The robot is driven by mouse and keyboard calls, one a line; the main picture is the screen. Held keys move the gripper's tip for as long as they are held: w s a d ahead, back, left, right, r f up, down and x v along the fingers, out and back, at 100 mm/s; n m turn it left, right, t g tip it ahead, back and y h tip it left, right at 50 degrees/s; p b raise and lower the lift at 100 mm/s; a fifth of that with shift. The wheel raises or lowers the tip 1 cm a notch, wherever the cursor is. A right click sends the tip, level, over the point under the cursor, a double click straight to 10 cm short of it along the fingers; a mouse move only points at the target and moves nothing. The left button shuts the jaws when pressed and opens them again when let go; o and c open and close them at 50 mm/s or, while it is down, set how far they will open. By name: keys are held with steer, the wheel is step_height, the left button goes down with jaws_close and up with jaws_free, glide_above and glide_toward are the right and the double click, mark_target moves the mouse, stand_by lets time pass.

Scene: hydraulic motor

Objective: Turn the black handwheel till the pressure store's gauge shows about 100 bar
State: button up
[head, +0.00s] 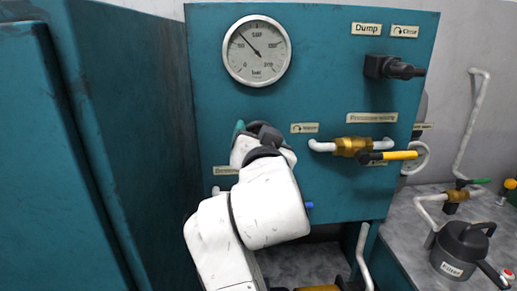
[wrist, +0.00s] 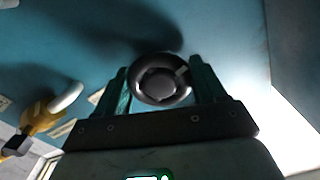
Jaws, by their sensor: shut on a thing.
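The black handwheel (wrist: 160,92) is a round dark knob on the teal panel, between my two teal fingers in the wrist view. My gripper (wrist: 160,75) is shut on it, one finger at each side. In the head view my white arm reaches to the panel and largely hides the wheel and my gripper. The round gauge (head: 267,65) is at the panel's upper left, with a white face. Its dark needle points to the upper left. Its numbers are too small to read surely.
A black lever labelled Dump (head: 385,67) is at the upper right. A brass valve with a yellow handle (head: 398,155) sticks out right of my arm. A teal cabinet (head: 130,110) stands close on the left. A dark filter pot (head: 457,252) stands on the right bench.

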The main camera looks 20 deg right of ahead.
steer(key=shift+f+m+b, duration=0.2)
steer(key=shift+m+b, duration=0.5)
steer(key=shift+m, duration=0.3)
steer(key=o, duration=1)
steer(key=shift+r, duration=0.1)
steer(key=shift+s, duration=0.1)
steer(key=b+v, duration=0.1)
steer(key=v, duration=0.9)
steer(key=shift+s+a, duration=0.15)
steer(key=shift+s, duration=0.1)
